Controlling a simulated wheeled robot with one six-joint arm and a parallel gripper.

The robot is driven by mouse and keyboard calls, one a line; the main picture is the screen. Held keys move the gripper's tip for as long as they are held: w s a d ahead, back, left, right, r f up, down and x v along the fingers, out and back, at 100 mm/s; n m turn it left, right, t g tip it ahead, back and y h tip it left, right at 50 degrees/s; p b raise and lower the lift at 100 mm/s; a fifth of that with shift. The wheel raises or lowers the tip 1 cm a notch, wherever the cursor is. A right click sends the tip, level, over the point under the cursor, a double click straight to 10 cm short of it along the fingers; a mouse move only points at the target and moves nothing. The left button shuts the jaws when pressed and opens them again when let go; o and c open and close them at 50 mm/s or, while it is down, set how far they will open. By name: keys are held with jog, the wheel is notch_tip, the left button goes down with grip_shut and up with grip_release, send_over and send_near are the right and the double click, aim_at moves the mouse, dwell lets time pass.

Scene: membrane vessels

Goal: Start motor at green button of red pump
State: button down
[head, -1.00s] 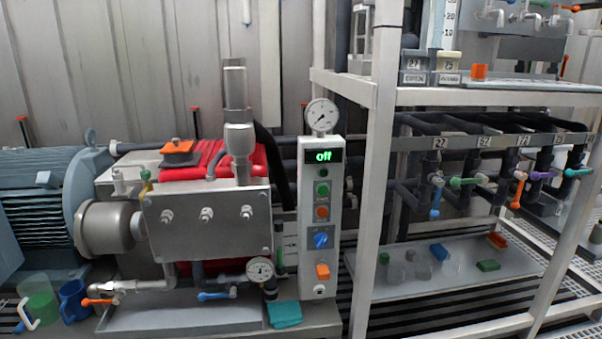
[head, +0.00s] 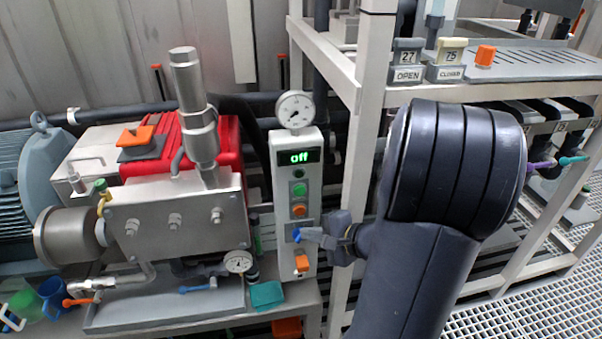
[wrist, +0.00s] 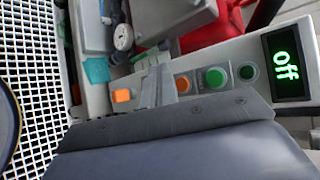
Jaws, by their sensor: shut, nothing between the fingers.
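The red pump (head: 228,145) stands behind a metal block at left of centre; part of its red body shows in the wrist view (wrist: 212,38). The white control panel beside it has a lit display reading "off" (head: 299,157). Below the display are a dark green lamp (head: 298,173), the green button (head: 299,189) and an orange button (head: 299,210). The green button also shows uncovered in the wrist view (wrist: 215,78). My gripper (head: 322,237) is shut and empty, in front of the panel at the blue knob's height, below the green button. I cannot tell whether it touches the panel.
An orange switch (head: 302,263) sits low on the panel, and a round gauge (head: 295,109) stands on top. A white rack post (head: 362,110) rises close to the right of the panel. A shelf with OPEN (head: 407,75) and CLOSED signs is behind my arm.

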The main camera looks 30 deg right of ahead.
aim_at(300, 191)
jog(key=shift+w+d+r+m, duration=0.15)
jog(key=shift+w+d+r, duration=0.1)
jog(key=shift+d, duration=0.2)
jog(key=shift+w+d+r+m, duration=0.15)
jog(key=shift+w+d+r, duration=0.1)
jog(key=shift+d, duration=0.15)
jog(key=shift+w, duration=0.1)
jog(key=w+d+p, duration=0.1)
jog(key=w+d, duration=0.1)
jog(key=w, duration=0.6)
jog(key=shift+w+d, duration=0.15)
dwell(1.6)
jog(key=shift+w+d, duration=0.15)
jog(key=shift+w, duration=0.25)
